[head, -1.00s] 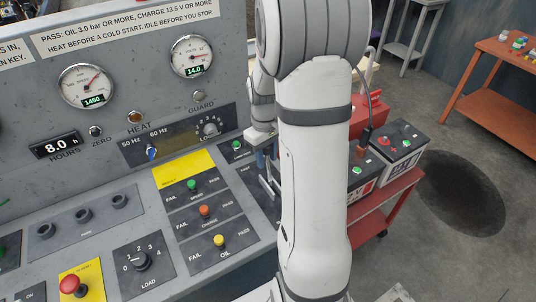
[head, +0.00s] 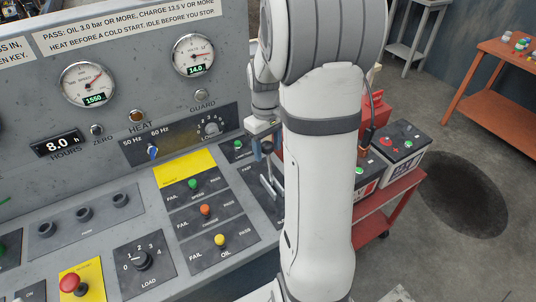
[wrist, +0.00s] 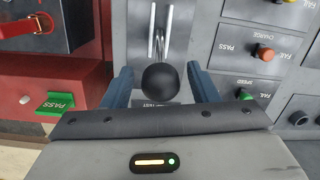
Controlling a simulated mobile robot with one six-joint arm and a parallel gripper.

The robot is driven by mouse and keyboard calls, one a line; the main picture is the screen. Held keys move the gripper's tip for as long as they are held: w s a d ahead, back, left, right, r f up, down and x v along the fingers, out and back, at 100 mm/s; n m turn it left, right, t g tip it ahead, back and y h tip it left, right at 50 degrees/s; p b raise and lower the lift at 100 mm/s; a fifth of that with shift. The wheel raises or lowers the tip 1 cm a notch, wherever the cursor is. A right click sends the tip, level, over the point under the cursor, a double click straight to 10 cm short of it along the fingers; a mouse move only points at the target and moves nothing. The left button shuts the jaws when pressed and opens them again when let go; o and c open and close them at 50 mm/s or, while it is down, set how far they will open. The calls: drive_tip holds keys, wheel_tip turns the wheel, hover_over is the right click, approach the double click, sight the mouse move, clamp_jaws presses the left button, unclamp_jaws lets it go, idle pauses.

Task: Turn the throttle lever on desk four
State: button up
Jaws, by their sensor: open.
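The throttle lever (wrist: 160,32) shows in the wrist view as bright metal rods with a round black knob (wrist: 161,80). Its rods also show in the head view (head: 271,186), left of my arm on the desk's right end. My gripper (wrist: 161,78) is open, with one blue finger on each side of the knob and a gap to both. In the head view my gripper (head: 263,148) is partly hidden by my arm. A tachometer (head: 88,84) on the upright panel reads 1550. No desk number is readable.
Beside the lever are green, orange and yellow knobs on FAIL/PASS plates (head: 205,210). A red cart (head: 392,200) with batteries (head: 400,145) stands close on the right. An orange bench (head: 495,90) is farther off, with open floor between.

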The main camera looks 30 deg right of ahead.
drive_tip(key=shift+w+r, duration=0.15)
drive_tip(key=shift+r, duration=1.05)
drive_tip(key=shift+w+r, duration=0.1)
drive_tip(key=shift+r, duration=1.05)
